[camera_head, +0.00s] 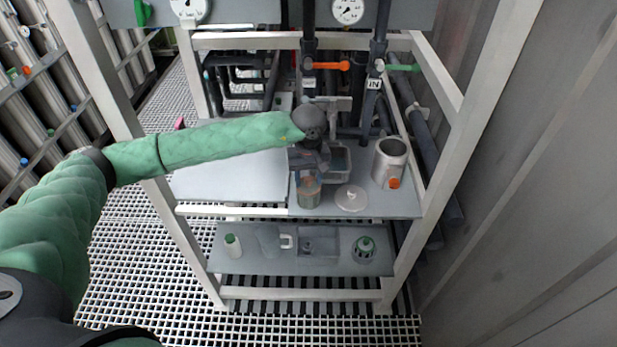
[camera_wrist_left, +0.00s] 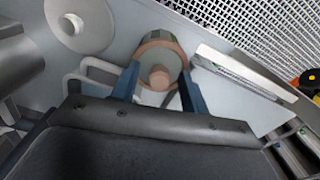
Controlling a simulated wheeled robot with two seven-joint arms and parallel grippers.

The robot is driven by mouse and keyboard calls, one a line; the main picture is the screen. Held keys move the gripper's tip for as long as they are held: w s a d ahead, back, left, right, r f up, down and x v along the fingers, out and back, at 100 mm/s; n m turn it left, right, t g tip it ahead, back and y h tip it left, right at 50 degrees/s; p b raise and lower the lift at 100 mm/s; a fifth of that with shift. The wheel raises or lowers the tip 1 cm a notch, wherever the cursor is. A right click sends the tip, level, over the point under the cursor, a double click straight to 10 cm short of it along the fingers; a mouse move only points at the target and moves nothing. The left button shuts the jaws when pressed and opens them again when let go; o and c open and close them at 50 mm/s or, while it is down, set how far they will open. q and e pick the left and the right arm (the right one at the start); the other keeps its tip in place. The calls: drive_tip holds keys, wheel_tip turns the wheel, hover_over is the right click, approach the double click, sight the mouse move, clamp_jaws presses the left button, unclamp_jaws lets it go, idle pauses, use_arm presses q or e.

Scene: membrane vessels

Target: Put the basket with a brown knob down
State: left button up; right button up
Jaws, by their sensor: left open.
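The basket with a brown knob (camera_head: 308,192) stands on the upper shelf (camera_head: 240,176) near its front edge, just below my left gripper (camera_head: 309,170). In the left wrist view the basket (camera_wrist_left: 169,44) shows a brown rim, and its brown knob (camera_wrist_left: 160,77) lies between the two blue fingers. The left gripper (camera_wrist_left: 160,79) is open, with a finger on each side of the knob and gaps visible. Part of the basket is hidden behind the gripper in the head view. My right gripper is not in view.
A round pale lid (camera_head: 351,198) lies right of the basket, with a metal pot (camera_head: 391,160) behind it. A clear tray (camera_head: 340,160) is close behind the gripper. The lower shelf holds a bottle (camera_head: 233,246), a box (camera_head: 318,242) and a green-knobbed basket (camera_head: 365,248). The upper shelf's left side is clear.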

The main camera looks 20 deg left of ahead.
use_arm(q)
wheel_tip(320, 180, up, 7)
drive_tip(key=shift+f, duration=0.15)
drive_tip(key=shift+r, duration=0.3)
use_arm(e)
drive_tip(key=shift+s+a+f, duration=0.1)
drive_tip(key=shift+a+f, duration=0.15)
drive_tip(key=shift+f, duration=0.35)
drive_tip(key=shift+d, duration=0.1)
